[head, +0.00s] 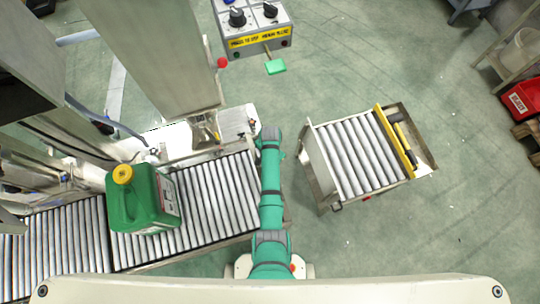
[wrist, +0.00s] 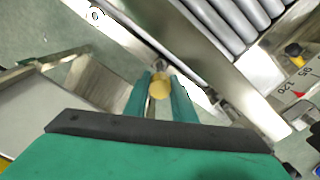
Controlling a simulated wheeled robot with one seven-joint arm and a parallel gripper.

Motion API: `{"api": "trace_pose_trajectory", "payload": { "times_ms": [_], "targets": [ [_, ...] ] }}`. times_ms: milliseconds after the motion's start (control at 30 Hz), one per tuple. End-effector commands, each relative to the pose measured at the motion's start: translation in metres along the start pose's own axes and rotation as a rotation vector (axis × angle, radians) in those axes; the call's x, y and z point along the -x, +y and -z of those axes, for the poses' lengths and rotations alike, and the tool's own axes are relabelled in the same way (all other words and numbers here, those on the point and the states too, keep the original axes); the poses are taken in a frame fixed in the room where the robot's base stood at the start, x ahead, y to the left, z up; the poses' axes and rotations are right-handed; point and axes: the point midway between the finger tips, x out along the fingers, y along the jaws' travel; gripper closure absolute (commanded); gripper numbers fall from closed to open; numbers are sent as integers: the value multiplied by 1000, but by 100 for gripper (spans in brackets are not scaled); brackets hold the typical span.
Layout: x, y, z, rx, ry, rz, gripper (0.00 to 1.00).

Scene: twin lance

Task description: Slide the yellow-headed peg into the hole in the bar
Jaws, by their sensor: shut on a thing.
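In the wrist view, my gripper (wrist: 160,98) has its two teal fingers closed on the yellow-headed peg (wrist: 159,88). The round yellow head faces the camera between the fingertips. The peg's shank is mostly hidden below its head. A grey metal bar or bracket (wrist: 213,97) lies just beyond the fingertips beside the rollers. The hole cannot be made out, and I cannot tell whether the peg's tip is in it. In the head view, my arm reaches up to the conveyor's far right end; the fingers and peg are hidden there.
A scale with numbers and a red pointer (wrist: 298,94) and a black knob (wrist: 293,49) sit right of the fingers. A green jug (head: 140,205) with a yellow cap stands on the roller conveyor (head: 215,200). A separate roller cart (head: 350,160) stands right. A control box (head: 252,28) is above.

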Motion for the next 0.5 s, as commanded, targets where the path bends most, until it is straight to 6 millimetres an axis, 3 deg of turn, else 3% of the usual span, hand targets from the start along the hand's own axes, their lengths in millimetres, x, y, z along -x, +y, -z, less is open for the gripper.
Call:
{"api": "trace_pose_trajectory", "payload": {
  "times_ms": [433,467,500],
  "targets": [
    [-9,0,0,0,0,0,98],
    [-9,0,0,0,0,0,69],
    [-9,0,0,0,0,0,60]
  ]
}}
